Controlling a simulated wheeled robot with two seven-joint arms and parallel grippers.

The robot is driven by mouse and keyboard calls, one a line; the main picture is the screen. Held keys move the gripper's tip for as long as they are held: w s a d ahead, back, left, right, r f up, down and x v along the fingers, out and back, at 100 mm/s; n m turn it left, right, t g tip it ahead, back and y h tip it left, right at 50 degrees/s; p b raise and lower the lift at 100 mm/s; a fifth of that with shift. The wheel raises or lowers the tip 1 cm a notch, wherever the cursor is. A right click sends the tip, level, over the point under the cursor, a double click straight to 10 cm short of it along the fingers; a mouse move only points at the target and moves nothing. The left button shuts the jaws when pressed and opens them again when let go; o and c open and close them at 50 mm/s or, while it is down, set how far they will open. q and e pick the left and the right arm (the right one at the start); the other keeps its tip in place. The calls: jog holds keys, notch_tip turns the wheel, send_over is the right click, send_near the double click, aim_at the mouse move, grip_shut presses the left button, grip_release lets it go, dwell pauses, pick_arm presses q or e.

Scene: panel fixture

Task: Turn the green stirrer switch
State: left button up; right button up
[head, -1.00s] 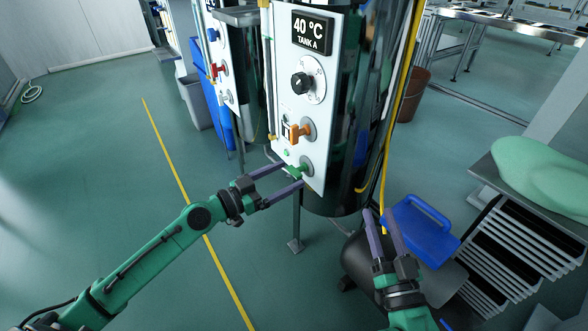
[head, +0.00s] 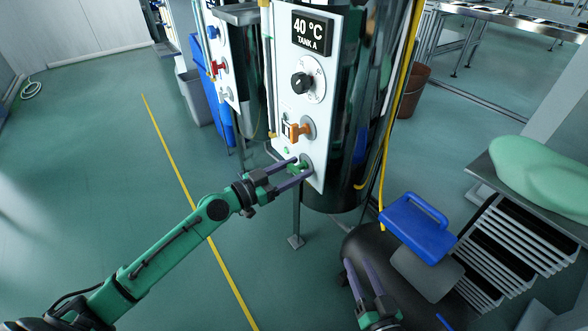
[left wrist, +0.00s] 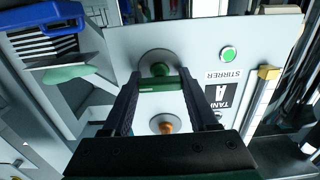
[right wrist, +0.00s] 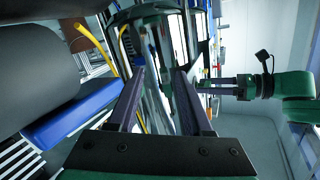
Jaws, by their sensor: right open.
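The green stirrer switch (head: 299,168) is low on the white panel (head: 311,105) of Tank A. In the left wrist view its bar-shaped handle (left wrist: 160,84) lies across the gap between my left fingers, and its round base shows behind. My left gripper (head: 302,168) is at the switch, with one finger at each end of the handle; it appears shut on it. My right gripper (head: 362,264) is open and empty, low in front of the black tank-like body. It also shows in the right wrist view (right wrist: 160,72).
An orange switch (head: 297,130) and a black dial (head: 302,83) sit above on the panel. A green lamp (left wrist: 229,54) is beside the STIRRER label. The floor at left is clear.

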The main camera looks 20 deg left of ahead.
pick_arm(q)
jog(key=c, duration=0.5)
jog(key=shift+o, duration=0.2)
